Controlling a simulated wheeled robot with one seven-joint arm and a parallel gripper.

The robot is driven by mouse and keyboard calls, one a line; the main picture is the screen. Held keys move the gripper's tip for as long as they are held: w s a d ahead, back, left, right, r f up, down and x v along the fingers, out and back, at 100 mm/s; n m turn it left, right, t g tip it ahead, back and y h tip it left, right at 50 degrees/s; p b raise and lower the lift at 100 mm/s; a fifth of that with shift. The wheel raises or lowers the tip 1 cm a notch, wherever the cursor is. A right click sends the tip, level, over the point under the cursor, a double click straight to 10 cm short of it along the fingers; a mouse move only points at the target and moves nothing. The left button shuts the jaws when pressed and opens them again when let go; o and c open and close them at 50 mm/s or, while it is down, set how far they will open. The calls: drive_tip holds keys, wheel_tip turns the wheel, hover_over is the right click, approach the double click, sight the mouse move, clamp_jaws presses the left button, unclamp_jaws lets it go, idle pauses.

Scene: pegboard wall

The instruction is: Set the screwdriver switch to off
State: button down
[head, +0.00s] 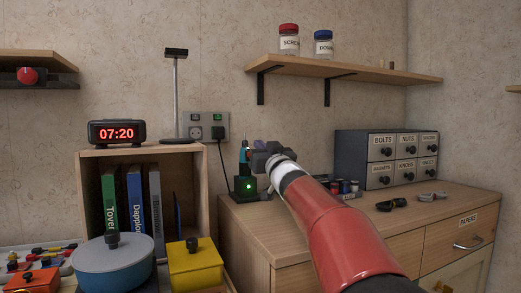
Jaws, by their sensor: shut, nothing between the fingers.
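The wall plate (193,118) has two sockets, each with a small switch showing green above it. A black plug (218,133) sits in the right socket, and its cord runs down to the charger (245,187), which shows a green light. A teal and black screwdriver (244,152) stands upright in the charger. The switch labels are too small to read. My gripper (258,146) is shut and empty, right of the screwdriver in the picture and lower right of the wall plate. My arm hides part of the cabinet top. I cannot tell whether the gripper touches the screwdriver.
A clock (117,132) and a lamp (175,95) stand on the bookcase (203,190) at left. A shelf (350,70) with jars is above. A drawer unit (345,150) and dark clips (392,204) are on the cabinet (460,200). Wall around the plate is clear.

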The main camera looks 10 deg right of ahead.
wheel_tip(320, 180, up, 2)
drive_tip(key=r+p, duration=0.1)
drive_tip(key=p, duration=0.1)
hover_over(245, 164)
drive_tip(key=s+d, duration=0.2)
drive_tip(key=shift+s+f+b, duration=0.15)
drive_tip(key=shift+f+b, duration=0.4)
drive_tip(key=shift+f, duration=0.65)
drive_tip(key=shift+s+f+b, duration=0.1)
drive_tip(key=shift+f+b, duration=0.4)
drive_tip(key=shift+f, duration=0.7)
